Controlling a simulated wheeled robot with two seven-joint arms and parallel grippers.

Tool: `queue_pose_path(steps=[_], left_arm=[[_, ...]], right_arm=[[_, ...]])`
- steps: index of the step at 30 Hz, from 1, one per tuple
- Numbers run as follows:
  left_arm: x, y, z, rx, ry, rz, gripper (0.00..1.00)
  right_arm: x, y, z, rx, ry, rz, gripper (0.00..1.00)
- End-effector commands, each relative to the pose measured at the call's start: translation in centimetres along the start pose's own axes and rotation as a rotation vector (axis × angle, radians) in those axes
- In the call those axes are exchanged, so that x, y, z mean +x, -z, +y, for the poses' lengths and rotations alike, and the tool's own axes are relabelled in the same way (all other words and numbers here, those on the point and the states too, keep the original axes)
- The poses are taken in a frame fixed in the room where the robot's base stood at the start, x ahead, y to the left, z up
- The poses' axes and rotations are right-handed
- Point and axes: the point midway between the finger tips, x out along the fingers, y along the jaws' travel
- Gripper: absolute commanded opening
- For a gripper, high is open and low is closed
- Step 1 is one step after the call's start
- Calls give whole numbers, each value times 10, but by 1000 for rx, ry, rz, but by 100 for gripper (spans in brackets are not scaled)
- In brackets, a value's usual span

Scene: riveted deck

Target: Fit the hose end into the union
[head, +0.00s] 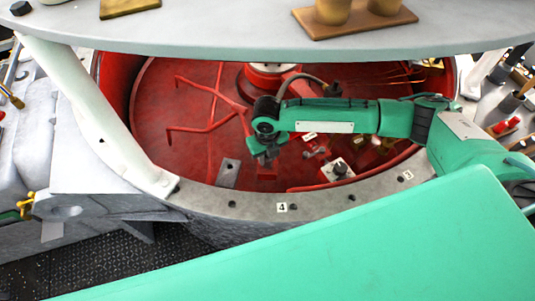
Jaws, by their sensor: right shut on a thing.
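My right arm reaches in from the right over the red round well. Its gripper (265,157) points down at the middle of the well and is shut on what seems to be the hose end, which is too small and dark to make out clearly. A dark curved hose (305,77) shows just behind the forearm, and part of it is hidden. A pale square fitting with a dark round top (338,169) lies to the right of the gripper, apart from it. I cannot tell whether this is the union. My left gripper is not in view.
The red well floor (160,95) carries red pipes (206,127) and a grey plate (229,173). A grey numbered rim (245,207) borders its front. A pale overhead shelf (220,38) and slanted white post (95,115) stand at the back and left.

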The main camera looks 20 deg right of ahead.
Motion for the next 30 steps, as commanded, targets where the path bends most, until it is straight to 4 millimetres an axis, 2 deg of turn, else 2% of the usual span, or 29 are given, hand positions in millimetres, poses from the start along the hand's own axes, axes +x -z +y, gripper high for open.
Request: queue_pose_path(steps=[4,5,8,16,20,23,30], left_arm=[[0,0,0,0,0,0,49],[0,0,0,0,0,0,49],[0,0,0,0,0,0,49],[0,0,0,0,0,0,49],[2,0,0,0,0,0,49],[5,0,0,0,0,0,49],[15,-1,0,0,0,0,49]], right_arm=[[3,0,0,0,0,0,4],[3,0,0,0,0,0,33],[3,0,0,0,0,0,53],[3,0,0,0,0,0,53],[-4,0,0,1,-1,-1,53],[-19,-1,0,0,-1,-4,53],[-73,-1,0,0,-1,-5,53]])
